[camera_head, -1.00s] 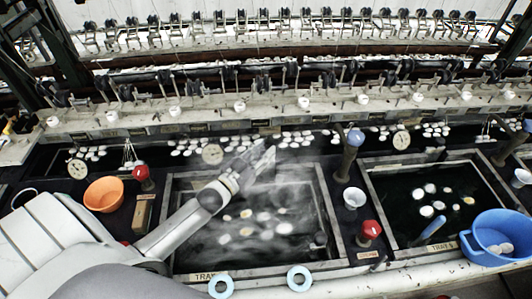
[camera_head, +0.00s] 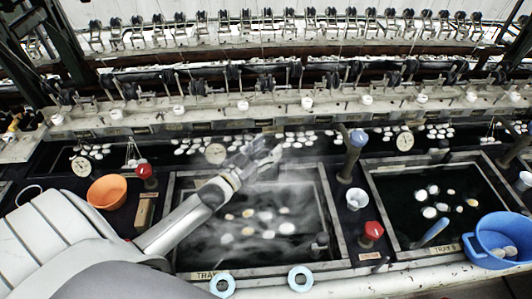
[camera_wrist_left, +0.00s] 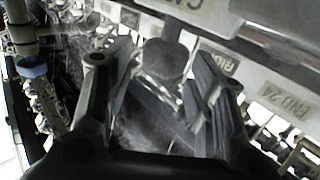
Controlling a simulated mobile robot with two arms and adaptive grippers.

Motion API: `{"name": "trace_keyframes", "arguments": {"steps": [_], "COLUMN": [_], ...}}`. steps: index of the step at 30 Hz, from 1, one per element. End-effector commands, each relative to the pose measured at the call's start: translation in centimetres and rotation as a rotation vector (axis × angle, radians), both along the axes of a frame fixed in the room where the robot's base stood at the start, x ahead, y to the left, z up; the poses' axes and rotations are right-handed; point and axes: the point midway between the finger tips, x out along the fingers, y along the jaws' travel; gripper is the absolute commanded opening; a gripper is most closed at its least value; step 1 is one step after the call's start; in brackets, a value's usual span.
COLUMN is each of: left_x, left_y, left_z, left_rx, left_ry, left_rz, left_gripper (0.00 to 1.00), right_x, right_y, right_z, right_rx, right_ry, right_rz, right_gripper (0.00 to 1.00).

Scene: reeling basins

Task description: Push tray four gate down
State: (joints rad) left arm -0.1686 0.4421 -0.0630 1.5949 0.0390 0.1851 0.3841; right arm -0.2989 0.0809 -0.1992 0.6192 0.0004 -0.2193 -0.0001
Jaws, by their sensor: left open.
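Tray four (camera_head: 262,270) is the steaming basin in the middle of the head view, with pale cocoons floating in dark water. Its label at the front left is partly hidden by my arm. My left gripper (camera_head: 268,152) reaches over the tray's back edge, open and empty. In the left wrist view its two fingers (camera_wrist_left: 155,85) stand apart. A grey rounded piece (camera_wrist_left: 163,57) shows between and beyond them; I cannot tell whether it is the gate or whether anything touches it. I cannot clearly make out the gate in the head view. My right gripper is not in view.
A blue-topped post (camera_head: 355,140) stands at the tray's back right, with a white cup (camera_head: 356,199) and red knob (camera_head: 374,230) beside the tray. An orange bowl (camera_head: 107,191) sits left. A blue basin (camera_head: 497,240) is at the front right. Reeling machinery lines the back.

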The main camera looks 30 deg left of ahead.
Motion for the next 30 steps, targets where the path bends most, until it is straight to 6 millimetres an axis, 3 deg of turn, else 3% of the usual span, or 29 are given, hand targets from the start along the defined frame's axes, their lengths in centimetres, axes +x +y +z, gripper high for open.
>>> {"name": "trace_keyframes", "arguments": {"steps": [12,18,30], "left_x": [0.0,-0.1,0.0], "left_y": [-0.1,-0.1,-0.1], "left_z": [7.0,8.1,8.2], "left_rx": [0.001,0.000,-0.001], "left_ry": [-0.001,0.002,0.001], "left_rz": [-0.002,-0.001,-0.001], "left_gripper": [0.50,0.50,0.50], "right_x": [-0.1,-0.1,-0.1], "right_y": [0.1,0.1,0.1], "right_z": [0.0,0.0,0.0], "right_rx": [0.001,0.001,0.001], "right_ry": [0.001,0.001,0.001], "right_rz": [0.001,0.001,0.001], "right_gripper": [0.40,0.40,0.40]}}
